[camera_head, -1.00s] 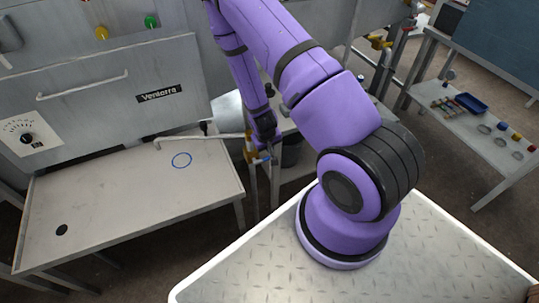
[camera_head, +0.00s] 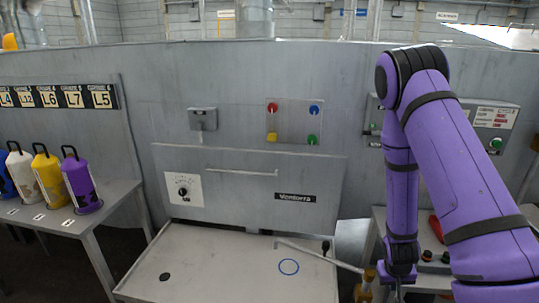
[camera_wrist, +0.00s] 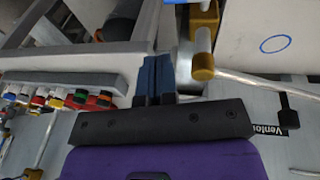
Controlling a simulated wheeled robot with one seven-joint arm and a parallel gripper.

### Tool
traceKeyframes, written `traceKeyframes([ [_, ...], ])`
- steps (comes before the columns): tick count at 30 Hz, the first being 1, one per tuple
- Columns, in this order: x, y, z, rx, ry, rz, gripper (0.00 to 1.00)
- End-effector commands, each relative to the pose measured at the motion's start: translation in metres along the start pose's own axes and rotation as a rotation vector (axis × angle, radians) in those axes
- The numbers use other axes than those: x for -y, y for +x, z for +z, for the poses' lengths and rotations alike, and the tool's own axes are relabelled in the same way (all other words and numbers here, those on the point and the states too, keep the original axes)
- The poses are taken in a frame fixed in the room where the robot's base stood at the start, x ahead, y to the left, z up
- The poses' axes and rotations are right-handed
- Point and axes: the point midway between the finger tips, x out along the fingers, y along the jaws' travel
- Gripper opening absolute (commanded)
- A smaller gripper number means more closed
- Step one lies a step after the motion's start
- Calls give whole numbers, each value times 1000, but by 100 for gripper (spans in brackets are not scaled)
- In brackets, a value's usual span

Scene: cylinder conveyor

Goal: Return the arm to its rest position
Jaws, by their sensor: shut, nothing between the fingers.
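My purple arm is bent at its elbow on the right of the head view, with its forearm hanging down. My gripper (camera_head: 398,287) is at the bottom of that view, beside a lever with a yellow-brown fitting (camera_head: 368,274). In the wrist view my gripper (camera_wrist: 156,60) shows two dark blue fingers pressed together, with nothing between them. The yellow-brown fitting (camera_wrist: 203,68) stands close to the right of the fingers there. I cannot tell whether they touch.
A metal table (camera_head: 215,270) with a blue ring (camera_head: 289,267) fronts the Ventorra panel (camera_head: 250,190). Several coloured canisters (camera_head: 80,183) stand on a left-hand table. Coloured buttons (camera_head: 314,110) sit on the wall. Several coloured knobs (camera_wrist: 75,98) show at left in the wrist view.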

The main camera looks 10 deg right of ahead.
Motion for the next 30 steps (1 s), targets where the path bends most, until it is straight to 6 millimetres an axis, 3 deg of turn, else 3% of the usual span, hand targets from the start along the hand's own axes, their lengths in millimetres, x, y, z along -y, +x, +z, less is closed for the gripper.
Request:
traceKeyframes([
  [9, 16, -89, -37, -41, 10, -88, 0],
  [15, 23, -154, -50, -66, 0, -144, 0],
  [23, 25, -239, -50, -103, -26, -205, 0],
  [30, 22, -313, -35, -141, -60, -248, 0],
])
